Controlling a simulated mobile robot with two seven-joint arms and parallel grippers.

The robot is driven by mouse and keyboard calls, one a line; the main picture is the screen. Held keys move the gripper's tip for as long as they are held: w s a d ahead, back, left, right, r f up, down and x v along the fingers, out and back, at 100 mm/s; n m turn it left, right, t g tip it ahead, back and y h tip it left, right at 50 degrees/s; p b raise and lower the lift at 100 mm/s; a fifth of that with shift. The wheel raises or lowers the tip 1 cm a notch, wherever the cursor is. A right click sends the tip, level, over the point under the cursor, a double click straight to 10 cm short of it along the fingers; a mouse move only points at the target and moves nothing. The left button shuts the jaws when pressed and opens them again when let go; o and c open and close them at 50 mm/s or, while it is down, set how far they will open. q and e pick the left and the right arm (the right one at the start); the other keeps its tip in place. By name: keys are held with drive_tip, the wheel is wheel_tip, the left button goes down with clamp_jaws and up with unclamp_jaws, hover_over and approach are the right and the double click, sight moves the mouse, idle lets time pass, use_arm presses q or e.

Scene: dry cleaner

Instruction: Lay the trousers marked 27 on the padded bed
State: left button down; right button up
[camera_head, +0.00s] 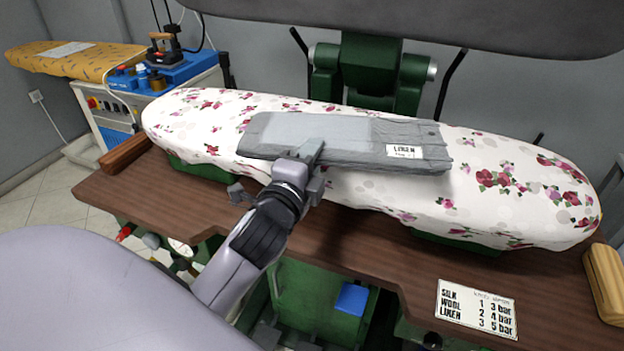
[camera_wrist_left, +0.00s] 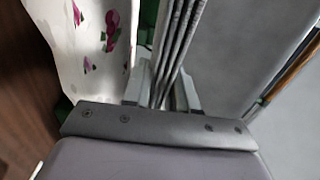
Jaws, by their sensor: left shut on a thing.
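The grey folded trousers (camera_head: 345,135) lie flat along the middle of the padded bed (camera_head: 505,185), which has a white cover with red and pink flowers. A white tag (camera_head: 404,151) on them reads "LINEN"; its second line is too small to read. My left gripper (camera_head: 308,160) is shut on the near edge of the trousers. In the left wrist view the layered folds of the trousers (camera_wrist_left: 175,50) run between the fingers (camera_wrist_left: 163,95). I cannot tell whether the trousers press fully on the bed or hang just above it. My right gripper is not in view.
The press's grey upper plate (camera_head: 440,22) is raised over the bed. A brown wooden table (camera_head: 355,235) runs under it, with a pressure card (camera_head: 477,308) at the front right. A blue unit with an iron (camera_head: 165,50) and a yellow ironing board (camera_head: 70,60) stand back left.

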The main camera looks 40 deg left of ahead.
use_arm(q)
drive_tip(key=shift+f+b, duration=0.45)
drive_tip(key=shift+f, duration=1.6)
drive_tip(key=shift+f, duration=0.1)
drive_tip(key=c, duration=1.3)
unclamp_jaws()
drive_tip(key=shift+f, duration=0.2)
drive_tip(key=o, duration=0.4)
